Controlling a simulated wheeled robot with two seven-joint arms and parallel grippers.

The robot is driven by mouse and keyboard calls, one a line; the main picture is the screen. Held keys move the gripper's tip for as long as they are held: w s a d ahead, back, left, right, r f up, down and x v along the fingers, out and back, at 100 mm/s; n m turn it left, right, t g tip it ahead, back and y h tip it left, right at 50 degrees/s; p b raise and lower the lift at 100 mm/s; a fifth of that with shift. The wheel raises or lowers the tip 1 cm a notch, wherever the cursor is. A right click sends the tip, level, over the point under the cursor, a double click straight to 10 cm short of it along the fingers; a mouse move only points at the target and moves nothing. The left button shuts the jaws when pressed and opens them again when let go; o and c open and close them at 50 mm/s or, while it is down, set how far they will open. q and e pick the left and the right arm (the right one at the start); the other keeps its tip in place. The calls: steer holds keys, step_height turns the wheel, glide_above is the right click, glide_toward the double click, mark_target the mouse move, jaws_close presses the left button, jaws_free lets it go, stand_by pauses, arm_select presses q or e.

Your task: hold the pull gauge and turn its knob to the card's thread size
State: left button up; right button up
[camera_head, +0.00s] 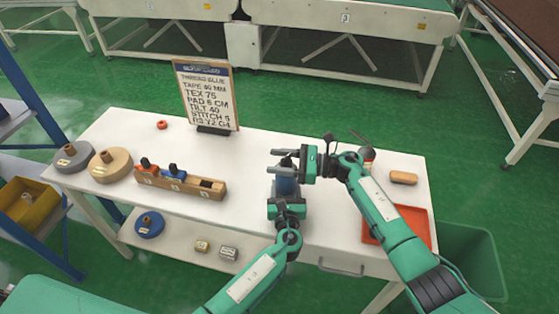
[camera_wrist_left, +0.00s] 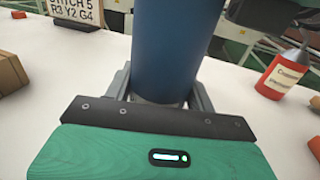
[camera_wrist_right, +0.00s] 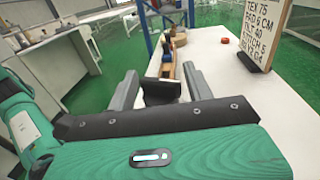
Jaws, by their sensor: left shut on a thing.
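The pull gauge (camera_head: 287,186) is a blue upright cylinder above the table's middle. My left gripper (camera_wrist_left: 163,100) is shut around its lower body, and the gauge fills the upper middle of the left wrist view. My right gripper (camera_head: 281,161) is at the gauge's top, its fingers pointing left. In the right wrist view a dark knob-like part (camera_wrist_right: 161,92) lies between its fingers, which look apart, with small gaps beside it. The knob's scale is not readable. The card (camera_head: 207,94) stands upright at the back and reads "THREAD BLUE" and "TEX 75".
A wooden rack (camera_head: 178,182) with orange and blue pieces and two spools, grey (camera_head: 73,158) and tan (camera_head: 110,164), stand left. An orange tray (camera_head: 404,226), a brown block (camera_head: 403,177) and a red bottle (camera_wrist_left: 283,74) are right.

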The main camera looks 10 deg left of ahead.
steer(key=w+d, duration=0.1)
steer(key=d, duration=1.1)
steer(key=shift+w, duration=0.15)
steer(key=shift+s+m+t+h, duration=0.5)
steer(key=shift+s+m+t, duration=2.05)
steer(key=shift+t, duration=1.45)
steer(key=x, duration=1)
steer(key=shift+w+a+f, duration=0.2)
steer(key=shift+w+f, duration=0.1)
steer(key=shift+f, duration=0.1)
